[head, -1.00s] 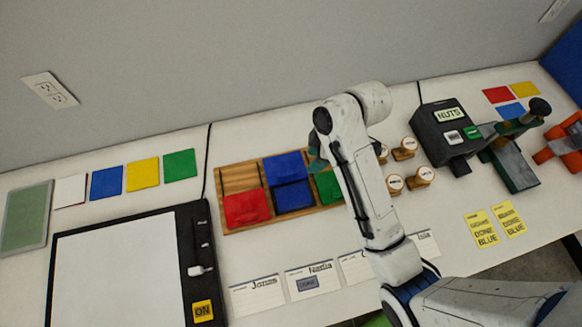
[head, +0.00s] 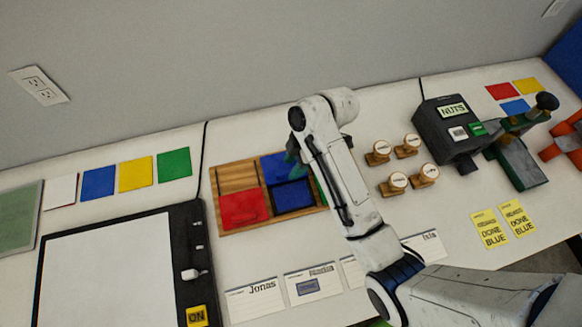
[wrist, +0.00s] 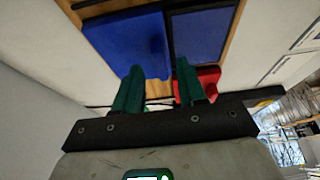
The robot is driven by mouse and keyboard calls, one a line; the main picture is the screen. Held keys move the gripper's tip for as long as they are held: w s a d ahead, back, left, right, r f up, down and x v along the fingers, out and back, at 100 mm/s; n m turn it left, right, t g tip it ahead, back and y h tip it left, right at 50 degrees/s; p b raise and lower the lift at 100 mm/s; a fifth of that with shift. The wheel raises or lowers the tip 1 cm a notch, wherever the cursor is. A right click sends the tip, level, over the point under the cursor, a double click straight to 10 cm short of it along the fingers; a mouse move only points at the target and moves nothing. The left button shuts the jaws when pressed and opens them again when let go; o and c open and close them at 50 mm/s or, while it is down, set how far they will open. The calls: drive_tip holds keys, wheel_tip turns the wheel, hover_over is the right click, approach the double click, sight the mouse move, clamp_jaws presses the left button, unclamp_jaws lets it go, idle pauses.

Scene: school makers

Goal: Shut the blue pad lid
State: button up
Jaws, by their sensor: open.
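The blue pad (head: 292,194) sits in the middle of the wooden tray. Its blue lid (head: 272,167) stands open behind it, toward the wall. In the wrist view the lid (wrist: 122,46) is a broad blue panel beside the dark-rimmed pad (wrist: 198,36). My gripper (head: 294,158) is at the lid, covering its right part in the head view. In the wrist view my gripper (wrist: 157,86) shows two green fingers spread apart with nothing between them, close to the lid's edge. I cannot tell whether a finger touches the lid.
The wooden tray (head: 232,180) also holds a red pad (head: 240,209) at left and a green one (head: 321,190), mostly hidden by my arm. Wooden stamps (head: 391,185) stand to the right. Name cards (head: 254,298) lie in front. A black-framed board (head: 110,270) lies at left.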

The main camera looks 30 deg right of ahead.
drive_tip(key=shift+x, duration=1.15)
drive_tip(key=shift+c, duration=0.4)
clamp_jaws()
